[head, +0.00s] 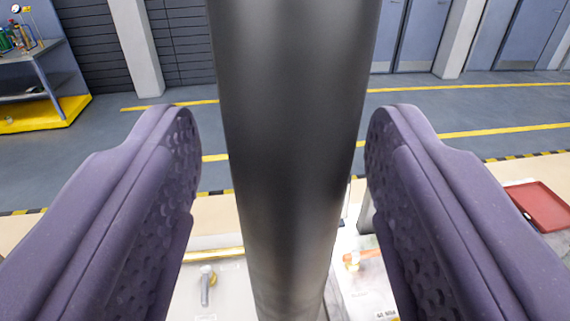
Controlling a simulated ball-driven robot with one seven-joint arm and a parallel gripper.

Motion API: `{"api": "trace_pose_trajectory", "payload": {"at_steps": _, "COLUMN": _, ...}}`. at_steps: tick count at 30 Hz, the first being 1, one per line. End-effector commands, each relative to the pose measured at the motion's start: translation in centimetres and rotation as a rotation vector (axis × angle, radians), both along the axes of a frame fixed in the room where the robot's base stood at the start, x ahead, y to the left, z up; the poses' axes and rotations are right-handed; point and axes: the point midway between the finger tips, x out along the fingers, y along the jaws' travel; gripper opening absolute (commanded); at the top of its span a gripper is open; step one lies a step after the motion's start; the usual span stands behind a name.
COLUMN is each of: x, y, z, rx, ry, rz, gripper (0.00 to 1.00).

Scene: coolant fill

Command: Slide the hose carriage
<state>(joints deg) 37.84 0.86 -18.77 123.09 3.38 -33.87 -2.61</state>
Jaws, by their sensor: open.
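My gripper (283,125) is open, with one purple padded finger at the left and one at the right. A thick dark grey upright cylinder (290,190) stands between the fingers. It runs from the top edge of the picture to the bottom. Gaps show between the cylinder and both fingers, wider on the left. I cannot tell whether this cylinder belongs to the hose carriage. No other part that I can name as the carriage or hose is visible, and the cylinder hides what is behind it.
Pale equipment with a small grey lever (206,287) shows below at the left, and a labelled white panel (368,285) at the right. A red tray (541,204) lies at the far right. A shelf with bottles (40,75) stands at the upper left. Open floor lies beyond.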

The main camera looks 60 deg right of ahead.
Motion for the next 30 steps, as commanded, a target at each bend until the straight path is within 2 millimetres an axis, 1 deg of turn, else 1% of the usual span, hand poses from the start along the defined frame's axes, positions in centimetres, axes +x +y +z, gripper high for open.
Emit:
{"api": "trace_pose_trajectory", "payload": {"at_steps": 1, "x": -0.5, "y": 0.8, "z": 0.0, "rx": 0.0, "ry": -0.004, "rz": 0.002, "gripper": 0.57}}
{"api": "trace_pose_trajectory", "payload": {"at_steps": 6, "x": -2.2, "y": 3.6, "z": 0.0, "rx": 0.0, "ry": -0.004, "rz": 0.001, "gripper": 0.57}}
{"api": "trace_pose_trajectory", "payload": {"at_steps": 10, "x": -3.1, "y": 5.0, "z": 0.1, "rx": 0.001, "ry": -0.003, "rz": 0.0, "gripper": 0.57}}
{"api": "trace_pose_trajectory", "payload": {"at_steps": 14, "x": -3.4, "y": 5.6, "z": 0.0, "rx": 0.0, "ry": -0.002, "rz": 0.0, "gripper": 0.57}}
{"api": "trace_pose_trajectory", "payload": {"at_steps": 24, "x": -3.4, "y": 5.6, "z": 0.0, "rx": 0.001, "ry": -0.001, "rz": 0.0, "gripper": 0.57}}
{"api": "trace_pose_trajectory", "payload": {"at_steps": 26, "x": -3.2, "y": 5.6, "z": 0.0, "rx": 0.001, "ry": -0.002, "rz": 0.005, "gripper": 0.57}}
{"api": "trace_pose_trajectory", "payload": {"at_steps": 27, "x": -2.8, "y": 5.9, "z": 0.0, "rx": 0.003, "ry": -0.002, "rz": 0.017, "gripper": 0.57}}
{"api": "trace_pose_trajectory", "payload": {"at_steps": 29, "x": -1.2, "y": 6.6, "z": 0.2, "rx": 0.009, "ry": -0.003, "rz": 0.057, "gripper": 0.57}}
{"api": "trace_pose_trajectory", "payload": {"at_steps": 30, "x": 0.4, "y": 7.5, "z": 0.4, "rx": 0.016, "ry": -0.002, "rz": 0.099, "gripper": 0.57}}
